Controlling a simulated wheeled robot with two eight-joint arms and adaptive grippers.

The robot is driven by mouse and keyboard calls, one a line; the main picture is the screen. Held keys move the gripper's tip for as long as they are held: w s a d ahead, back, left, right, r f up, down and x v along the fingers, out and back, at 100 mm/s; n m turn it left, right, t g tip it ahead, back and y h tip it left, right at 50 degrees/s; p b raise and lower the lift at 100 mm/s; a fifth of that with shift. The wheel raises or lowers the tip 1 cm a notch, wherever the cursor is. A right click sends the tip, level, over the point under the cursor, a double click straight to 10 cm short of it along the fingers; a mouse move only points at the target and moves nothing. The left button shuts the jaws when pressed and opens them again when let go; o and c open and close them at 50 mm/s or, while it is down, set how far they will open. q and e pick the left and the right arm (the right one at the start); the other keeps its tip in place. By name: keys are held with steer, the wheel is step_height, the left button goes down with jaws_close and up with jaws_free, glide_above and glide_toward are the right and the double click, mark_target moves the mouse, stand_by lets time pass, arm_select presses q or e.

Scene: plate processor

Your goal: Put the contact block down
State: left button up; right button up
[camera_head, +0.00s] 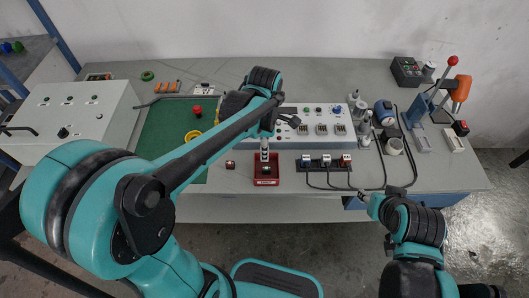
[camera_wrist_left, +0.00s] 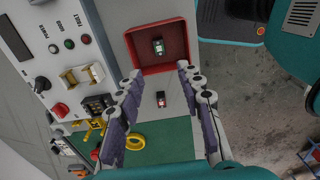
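A small dark block with a pale top, which looks like the contact block (camera_wrist_left: 158,47), lies inside the red tray (camera_wrist_left: 142,67). In the head view the red tray (camera_head: 266,183) stands near the front edge of the bench. My left gripper (camera_wrist_left: 161,73) is open, with nothing between its fingers; the block lies beyond the fingertips. In the head view this gripper (camera_head: 265,151) is just above the tray and partly hides its inside. My right gripper (camera_head: 366,197) is low at the bench's front edge on the right; its fingers are too small to read.
A small red and black block (camera_head: 230,164) lies left of the tray. A green mat (camera_head: 165,130) with a yellow ring (camera_head: 192,136) is farther left. A white control panel (camera_head: 300,120) stands behind. Several cabled switch blocks (camera_head: 326,160) sit right of the tray.

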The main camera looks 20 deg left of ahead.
arm_select(q)
steer(key=s+a+r+m+t, duration=0.2)
steer(key=s+m, duration=0.3)
steer(key=m, duration=0.5)
steer(key=s+a+r+m+t, duration=0.2)
steer(key=s+m+t, duration=0.3)
steer(key=m, duration=0.6)
steer(key=shift+r, duration=0.35)
steer(key=shift+a, duration=0.1)
